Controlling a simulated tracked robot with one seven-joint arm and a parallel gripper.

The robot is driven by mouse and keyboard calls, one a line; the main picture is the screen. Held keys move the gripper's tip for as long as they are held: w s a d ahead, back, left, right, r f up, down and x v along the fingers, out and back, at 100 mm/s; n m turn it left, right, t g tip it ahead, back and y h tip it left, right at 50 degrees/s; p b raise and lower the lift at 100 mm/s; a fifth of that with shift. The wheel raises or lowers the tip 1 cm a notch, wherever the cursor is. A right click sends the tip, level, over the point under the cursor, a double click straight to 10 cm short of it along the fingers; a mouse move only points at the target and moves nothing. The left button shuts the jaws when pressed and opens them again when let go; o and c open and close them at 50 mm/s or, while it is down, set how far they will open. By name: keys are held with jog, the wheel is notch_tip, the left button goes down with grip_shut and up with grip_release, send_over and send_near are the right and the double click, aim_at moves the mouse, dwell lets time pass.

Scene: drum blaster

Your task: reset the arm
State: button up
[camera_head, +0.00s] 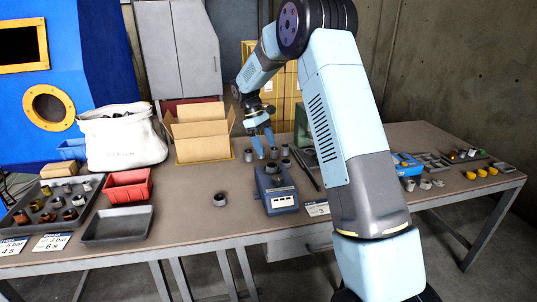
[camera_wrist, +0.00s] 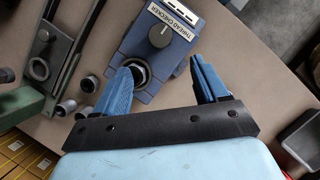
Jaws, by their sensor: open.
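My gripper (camera_head: 264,146) hangs above the middle of the table in the head view, behind the blue thread checker (camera_head: 274,190). In the wrist view its two blue fingers (camera_wrist: 164,85) are spread wide apart with nothing between them. The thread checker (camera_wrist: 155,40) shows there with its dark knob, label and a round socket close to the left finger. My light blue arm crosses the right half of the head view and hides part of the table behind it.
On the table (camera_head: 190,215) stand a white bag (camera_head: 121,138), an open cardboard box (camera_head: 201,133), a red bin (camera_head: 128,186), an empty grey tray (camera_head: 118,225) and a tray of fittings (camera_head: 20,217). A lone grey fitting (camera_head: 219,199) stands left of the checker. Yellow cups (camera_head: 482,173) sit at the right.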

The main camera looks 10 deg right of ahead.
jog(key=shift+w+a+r, duration=0.1)
jog(key=shift+r, duration=0.25)
jog(key=s+d+r+m+t+y, duration=0.1)
jog(key=s+d+r+m+t, duration=0.1)
jog(key=s+r, duration=0.75)
jog(key=s+d+r+m+t+y, duration=0.1)
jog(key=s+d+r+m+t, duration=0.1)
jog(key=s+r, duration=0.7)
jog(key=s+d+m+t+y, duration=0.1)
jog(key=s+m+t, duration=0.3)
jog(key=s, duration=1.9)
jog(key=shift+s+f+m+t, duration=0.2)
jog(key=shift+f+m+t, duration=0.2)
jog(key=shift+m, duration=0.2)
jog(key=shift+d, duration=0.1)
